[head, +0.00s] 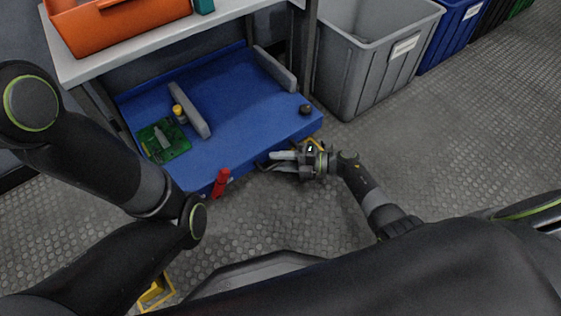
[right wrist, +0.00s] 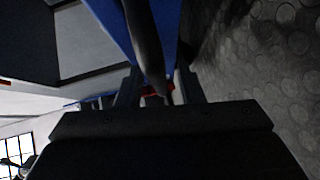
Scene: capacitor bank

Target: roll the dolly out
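The dolly (head: 245,108) is a low blue platform under the grey table, its front edge facing me. A red pedal-like part (head: 221,182) stands at that edge. A dark handle (head: 262,166) is at the front edge to the right of it. My right gripper (head: 282,161) is at this handle. In the right wrist view, a dark bar (right wrist: 146,40) of the handle passes between the fingers, with what looks like a small gap beside it, so the gripper seems open around it. My left arm reaches in from the left, but its fingers are not visible.
On the dolly are a green circuit board (head: 164,140), a yellow-topped part (head: 178,112), grey rails (head: 190,110) and a black knob (head: 306,109). An orange bin (head: 120,22) stands on the table (head: 215,18). A grey bin (head: 365,75) stands right of the dolly. Floor in front is clear.

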